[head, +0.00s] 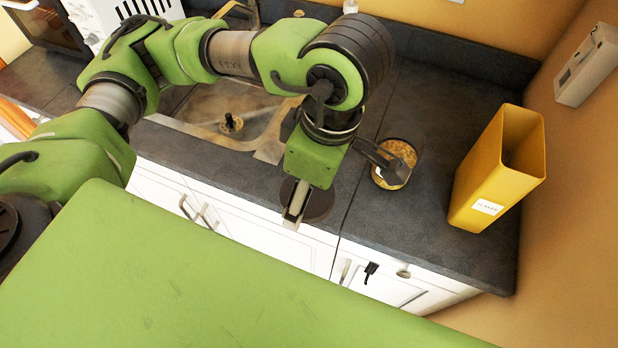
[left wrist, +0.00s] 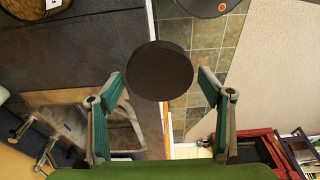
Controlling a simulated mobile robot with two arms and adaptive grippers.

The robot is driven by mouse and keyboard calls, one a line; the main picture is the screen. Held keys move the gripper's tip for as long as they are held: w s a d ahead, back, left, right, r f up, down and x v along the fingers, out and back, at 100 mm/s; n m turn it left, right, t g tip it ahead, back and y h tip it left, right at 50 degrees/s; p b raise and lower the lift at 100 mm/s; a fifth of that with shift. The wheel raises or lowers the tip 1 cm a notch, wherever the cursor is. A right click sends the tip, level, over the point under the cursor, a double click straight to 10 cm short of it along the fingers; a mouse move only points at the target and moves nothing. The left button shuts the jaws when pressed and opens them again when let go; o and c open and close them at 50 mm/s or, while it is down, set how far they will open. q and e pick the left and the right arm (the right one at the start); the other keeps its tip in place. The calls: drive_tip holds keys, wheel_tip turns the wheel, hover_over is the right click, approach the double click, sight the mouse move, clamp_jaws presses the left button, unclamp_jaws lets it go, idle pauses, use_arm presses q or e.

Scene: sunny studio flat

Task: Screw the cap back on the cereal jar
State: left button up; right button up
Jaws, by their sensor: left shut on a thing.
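The cereal jar (head: 402,151) stands open on the dark counter, its round mouth showing golden cereal. Part of it also shows at the top left of the left wrist view (left wrist: 38,8). The dark round cap (left wrist: 160,70) sits between the fingertips of my left gripper (left wrist: 161,82), which is shut on it. In the head view, the cap (head: 319,204) is near the counter's front edge, left of the jar and apart from it. One finger of the left gripper (head: 337,188) overlaps the jar in that picture. My right gripper is not in view.
A tall yellow open-topped box (head: 490,180) with a white label stands right of the jar. A sink (head: 215,115) is set into the counter at left. White cabinets (head: 270,240) are below the front edge. Counter between jar and box is clear.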

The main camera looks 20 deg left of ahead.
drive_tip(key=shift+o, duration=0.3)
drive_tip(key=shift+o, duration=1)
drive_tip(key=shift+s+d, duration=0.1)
